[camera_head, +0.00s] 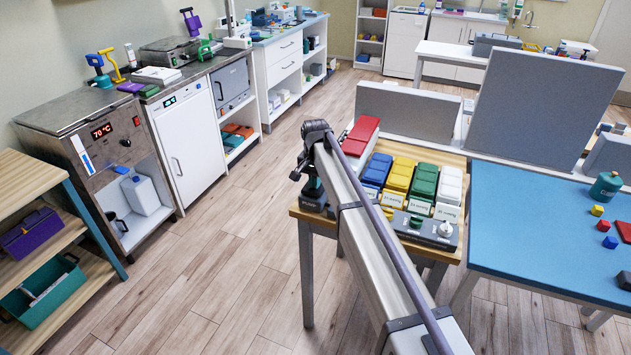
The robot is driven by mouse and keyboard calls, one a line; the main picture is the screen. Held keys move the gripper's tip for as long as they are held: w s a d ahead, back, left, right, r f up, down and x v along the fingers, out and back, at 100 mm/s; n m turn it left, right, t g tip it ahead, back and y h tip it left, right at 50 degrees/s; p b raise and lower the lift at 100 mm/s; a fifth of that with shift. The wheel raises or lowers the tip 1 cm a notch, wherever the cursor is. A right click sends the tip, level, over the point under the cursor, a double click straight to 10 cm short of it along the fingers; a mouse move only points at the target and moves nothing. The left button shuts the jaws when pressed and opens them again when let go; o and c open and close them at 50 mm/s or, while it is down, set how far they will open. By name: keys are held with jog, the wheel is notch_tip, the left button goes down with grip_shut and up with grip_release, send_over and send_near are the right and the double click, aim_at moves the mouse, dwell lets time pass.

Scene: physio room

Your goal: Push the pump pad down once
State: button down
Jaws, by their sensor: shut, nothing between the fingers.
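No thing can be made out for certain as the pump pad. A small teal and white bottle (517,10) stands far off at the back counter, too small to tell whether it has a pump top. A dark and teal object (312,192) stands at the left edge of the wooden table (299,212), partly hidden by my arm. My arm runs from the bottom up to a dark joint above that table's left side. No fingertips can be made out, so my gripper is not seen.
A grey control box (425,229) and red, blue, yellow, green and white boxes crowd the wooden table. A blue-topped table (540,235) stands to the right, with grey panels (540,105) behind. Counters and a white cabinet (188,133) line the left. The wooden floor (225,260) between is clear.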

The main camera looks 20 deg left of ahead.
jog(key=shift+s+d+f, duration=0.1)
jog(key=shift+s+d, duration=0.05)
jog(key=shift+s, duration=0.1)
notch_tip(320, 180, up, 14)
jog(key=p, duration=1.5)
jog(key=shift+w, duration=0.25)
